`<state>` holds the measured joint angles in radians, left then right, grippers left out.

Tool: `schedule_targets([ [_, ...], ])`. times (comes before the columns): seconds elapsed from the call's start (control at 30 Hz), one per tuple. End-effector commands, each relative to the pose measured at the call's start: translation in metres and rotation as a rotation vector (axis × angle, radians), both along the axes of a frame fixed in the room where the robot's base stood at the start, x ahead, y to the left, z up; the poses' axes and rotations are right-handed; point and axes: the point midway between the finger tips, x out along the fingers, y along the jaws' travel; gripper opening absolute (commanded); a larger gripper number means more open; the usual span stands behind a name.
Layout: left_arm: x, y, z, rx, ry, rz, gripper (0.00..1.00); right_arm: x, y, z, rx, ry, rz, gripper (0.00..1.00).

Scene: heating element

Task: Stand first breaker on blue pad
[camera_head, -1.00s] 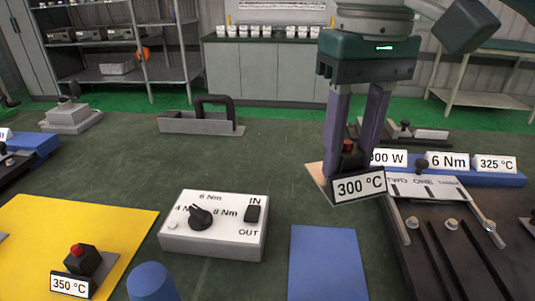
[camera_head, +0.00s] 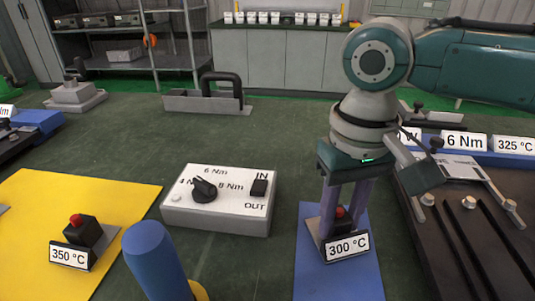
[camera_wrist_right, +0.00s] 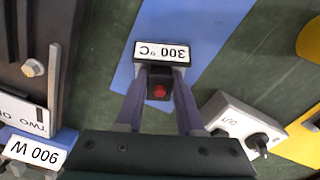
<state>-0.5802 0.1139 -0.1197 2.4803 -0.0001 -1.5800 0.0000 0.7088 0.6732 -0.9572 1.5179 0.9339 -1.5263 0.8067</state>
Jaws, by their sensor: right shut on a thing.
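My right gripper (camera_head: 345,195) points down and is shut on the black 300 °C breaker (camera_wrist_right: 160,82), which has a red button and a white label. In the head view, the breaker's label (camera_head: 347,246) faces the front and the breaker looks upright. It is within the outline of the blue pad (camera_head: 338,282); whether its base touches the pad I cannot tell. The wrist view also shows the breaker over the pad (camera_wrist_right: 190,30). A similar 350 °C breaker (camera_head: 83,232) stands on the yellow pad (camera_head: 38,205). My left gripper is not in view.
A white switch box (camera_head: 218,205) with a dial stands left of the blue pad. A blue cylinder (camera_head: 152,255) stands in front of it. A dark fixture (camera_head: 470,230) with rails is close on the right. A grey tray (camera_head: 205,103) with a black handle is farther back.

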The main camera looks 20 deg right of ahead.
Motion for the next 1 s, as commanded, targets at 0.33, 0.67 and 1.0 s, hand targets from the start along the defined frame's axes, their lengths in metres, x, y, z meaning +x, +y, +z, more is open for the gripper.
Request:
schedule_targets([
  [0.33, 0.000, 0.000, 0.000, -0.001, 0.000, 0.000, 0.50, 0.000, 0.000, -0.002, 0.000, 0.000, -0.001, 0.51],
  [0.67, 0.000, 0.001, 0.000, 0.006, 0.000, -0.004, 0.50, 0.000, 0.000, -0.002, 0.000, 0.000, -0.001, 0.67],
  [1.0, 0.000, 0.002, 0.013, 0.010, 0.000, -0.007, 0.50, 0.001, 0.000, 0.043, 0.001, -0.004, 0.000, 0.67],
])
